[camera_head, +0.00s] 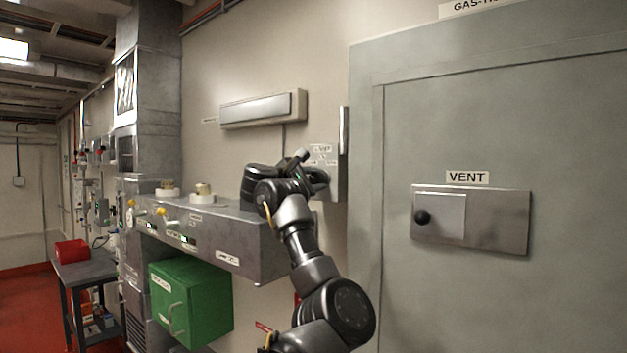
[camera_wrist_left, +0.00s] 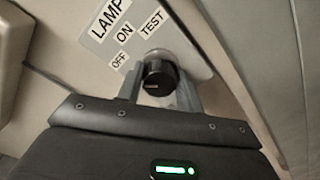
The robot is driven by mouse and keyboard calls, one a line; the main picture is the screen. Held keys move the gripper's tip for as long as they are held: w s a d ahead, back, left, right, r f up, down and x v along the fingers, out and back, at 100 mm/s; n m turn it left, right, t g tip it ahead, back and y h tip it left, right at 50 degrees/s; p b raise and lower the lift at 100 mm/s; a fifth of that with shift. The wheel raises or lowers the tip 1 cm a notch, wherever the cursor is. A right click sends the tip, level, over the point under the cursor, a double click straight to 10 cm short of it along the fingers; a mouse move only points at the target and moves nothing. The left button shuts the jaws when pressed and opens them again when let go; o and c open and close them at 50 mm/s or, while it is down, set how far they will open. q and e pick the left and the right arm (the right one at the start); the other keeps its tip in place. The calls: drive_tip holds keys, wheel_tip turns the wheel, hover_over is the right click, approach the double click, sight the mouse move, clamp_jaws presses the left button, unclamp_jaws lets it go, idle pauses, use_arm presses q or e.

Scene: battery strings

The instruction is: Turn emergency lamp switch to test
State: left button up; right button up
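The emergency lamp switch is a black round knob (camera_wrist_left: 158,78) on a grey plate (camera_wrist_left: 165,40) labelled LAMP, OFF, ON and TEST in the left wrist view. The labelled plate also shows in the head view (camera_head: 323,155), partly behind my arm. My left gripper (camera_wrist_left: 160,85) is at the knob, with one grey finger on each side of it. Whether the fingers press on the knob is not clear. In the head view my left gripper (camera_head: 312,172) is in front of the switch box, and its fingertips are hard to make out. The right gripper is not in view.
A long lamp fixture (camera_head: 263,108) is on the wall above left. A grey bench housing (camera_head: 222,240) with knobs stands below left, over a green box (camera_head: 190,300). A large grey cabinet with a vent panel (camera_head: 470,219) stands at the right.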

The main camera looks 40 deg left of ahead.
use_arm(q)
drive_tip(key=c, duration=0.5)
drive_tip(key=shift+f+m+b, duration=0.25)
drive_tip(key=shift+m+b, duration=0.25)
drive_tip(key=shift+b, duration=0.4)
drive_tip(key=m+b, duration=0.5)
drive_tip(key=b, duration=0.1)
drive_tip(key=shift+f, duration=0.1)
drive_tip(key=shift+m+b, duration=0.75)
drive_tip(key=shift+m, duration=0.15)
drive_tip(key=m+b, duration=0.3)
drive_tip(key=m, duration=0.2)
drive_tip(key=shift+b, duration=0.3)
drive_tip(key=shift+r+m+b, duration=0.2)
drive_tip(key=shift+m+b, duration=0.75)
drive_tip(key=shift+m, duration=1.55)
drive_tip(key=o, duration=1)
drive_tip(key=shift+r, duration=0.1)
drive_tip(key=shift+c, duration=0.2)
